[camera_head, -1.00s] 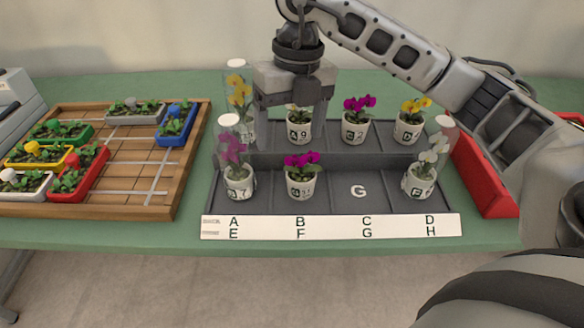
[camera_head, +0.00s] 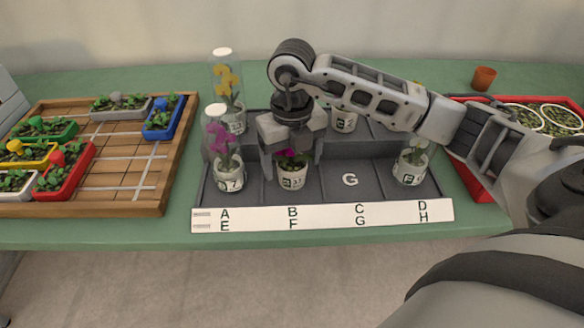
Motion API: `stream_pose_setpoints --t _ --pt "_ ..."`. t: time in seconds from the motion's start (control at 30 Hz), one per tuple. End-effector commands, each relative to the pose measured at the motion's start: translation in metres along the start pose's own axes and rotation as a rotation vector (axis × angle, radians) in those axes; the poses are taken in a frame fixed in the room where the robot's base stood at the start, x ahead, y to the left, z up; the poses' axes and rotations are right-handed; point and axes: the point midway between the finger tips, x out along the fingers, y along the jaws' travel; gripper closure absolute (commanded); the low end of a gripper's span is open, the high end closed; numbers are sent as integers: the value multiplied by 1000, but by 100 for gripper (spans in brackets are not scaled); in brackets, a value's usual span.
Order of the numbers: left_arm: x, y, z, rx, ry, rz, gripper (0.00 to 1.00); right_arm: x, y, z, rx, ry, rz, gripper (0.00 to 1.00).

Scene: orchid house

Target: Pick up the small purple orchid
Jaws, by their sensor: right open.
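A small purple orchid (camera_head: 291,179) in a white pot stands in slot F of the dark grey tray's (camera_head: 328,187) front row. My right gripper (camera_head: 291,172) is open and points down over it, one finger to each side. Its body hides most of the bloom. A tall purple orchid (camera_head: 219,137) with a clear sleeve stands to the left in slot E. Another white pot (camera_head: 344,123) stands in the back row, its bloom hidden by my right arm. My left gripper is out of view.
Slot G is empty. A wooden rack (camera_head: 125,180) with seedling trays is left; a red crate (camera_head: 473,183) is right.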

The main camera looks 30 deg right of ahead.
Motion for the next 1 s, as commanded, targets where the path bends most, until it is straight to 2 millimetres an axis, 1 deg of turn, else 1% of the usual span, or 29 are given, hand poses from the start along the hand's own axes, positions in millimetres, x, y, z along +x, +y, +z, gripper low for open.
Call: stream_pose_setpoints --t 0.03,0.1,0.2,0.47,0.5,0.57,0.6,0.63,0.67,1.0 --pt "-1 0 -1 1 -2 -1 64 8 0 -2 0 5 -2 21" --pt "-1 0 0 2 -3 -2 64 18 0 -1 -1 3 0 21" --pt "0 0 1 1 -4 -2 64 26 0 -1 -1 1 0 21" --pt "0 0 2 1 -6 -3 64 28 0 -1 -2 -1 0 21" --pt "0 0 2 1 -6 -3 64 28 0 -1 -2 -1 0 32" --pt "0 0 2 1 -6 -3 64 28 0 -1 -2 -1 1 49" --pt "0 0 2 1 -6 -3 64 28 0 -1 -2 -1 1 60" --pt "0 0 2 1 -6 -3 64 28 0 -1 -2 -1 1 69" --pt "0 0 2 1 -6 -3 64 28 0 -1 -2 -1 1 73" --pt "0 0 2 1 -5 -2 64 25 0 0 -2 -3 1 73"
